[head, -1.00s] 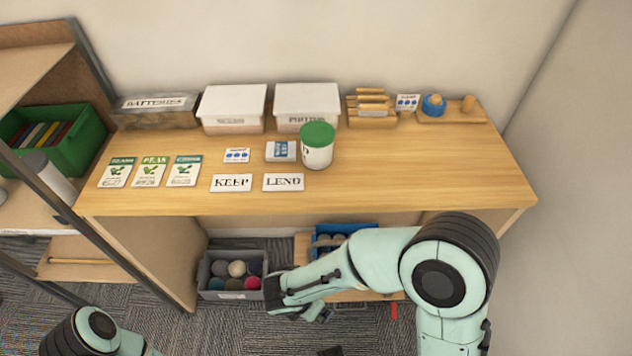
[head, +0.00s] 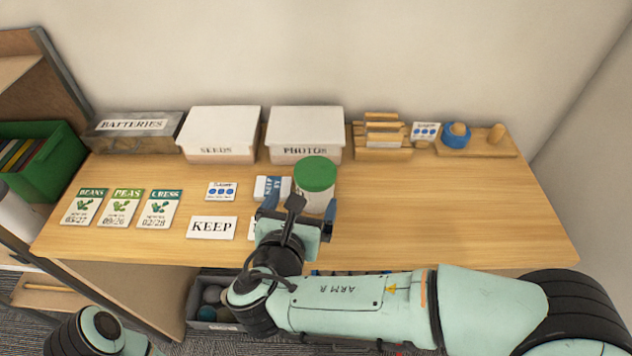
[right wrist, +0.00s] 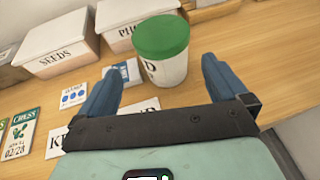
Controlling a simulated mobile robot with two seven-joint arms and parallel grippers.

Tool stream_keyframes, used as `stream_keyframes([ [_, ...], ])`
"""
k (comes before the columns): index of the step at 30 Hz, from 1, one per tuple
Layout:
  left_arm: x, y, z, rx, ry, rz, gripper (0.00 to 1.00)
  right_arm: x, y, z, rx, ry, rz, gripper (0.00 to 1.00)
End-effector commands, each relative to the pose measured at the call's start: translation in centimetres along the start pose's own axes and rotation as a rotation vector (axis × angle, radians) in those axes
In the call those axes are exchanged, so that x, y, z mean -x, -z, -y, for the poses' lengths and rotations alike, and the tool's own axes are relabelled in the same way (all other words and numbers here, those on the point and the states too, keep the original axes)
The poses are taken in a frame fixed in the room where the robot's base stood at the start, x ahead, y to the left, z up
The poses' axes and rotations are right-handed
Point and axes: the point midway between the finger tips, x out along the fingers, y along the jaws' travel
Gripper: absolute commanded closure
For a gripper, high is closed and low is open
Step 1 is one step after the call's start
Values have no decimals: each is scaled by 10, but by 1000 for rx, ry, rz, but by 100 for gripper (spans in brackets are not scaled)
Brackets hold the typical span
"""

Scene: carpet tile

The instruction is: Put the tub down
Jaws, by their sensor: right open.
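The white tub with a green lid (head: 315,178) stands upright on the wooden desk (head: 420,215), close to a small blue-and-white card or box (head: 271,188). My right gripper (head: 300,204) is open at the near side of the tub, over the desk. In the right wrist view the tub (right wrist: 164,58) shows ahead between the two blue fingertips, with a gap on each side; its label is partly seen. The LEND card is mostly hidden behind my right gripper. My left gripper is out of view; only a piece of my left arm shows.
White boxes marked SEEDS (head: 220,133) and PHOTOS (head: 304,135) stand at the back. A KEEP card (head: 212,227) and several seed packets (head: 116,207) lie to the left. A wooden rack (head: 383,138) stands back right. The desk's right part is clear.

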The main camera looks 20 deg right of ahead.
Motion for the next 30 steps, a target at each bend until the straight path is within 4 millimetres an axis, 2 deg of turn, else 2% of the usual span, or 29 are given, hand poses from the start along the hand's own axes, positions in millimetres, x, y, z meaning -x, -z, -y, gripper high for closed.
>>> stream_keyframes([
  [1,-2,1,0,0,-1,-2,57,-12,1,1,0,5,-2,0],
  [4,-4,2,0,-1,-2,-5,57,-29,2,1,1,4,-2,0],
  [13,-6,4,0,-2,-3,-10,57,-54,0,2,1,3,-1,0],
  [21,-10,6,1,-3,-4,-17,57,-93,-2,4,1,3,-2,0],
  [30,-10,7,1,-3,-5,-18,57,-99,-3,4,0,0,-1,0],
])
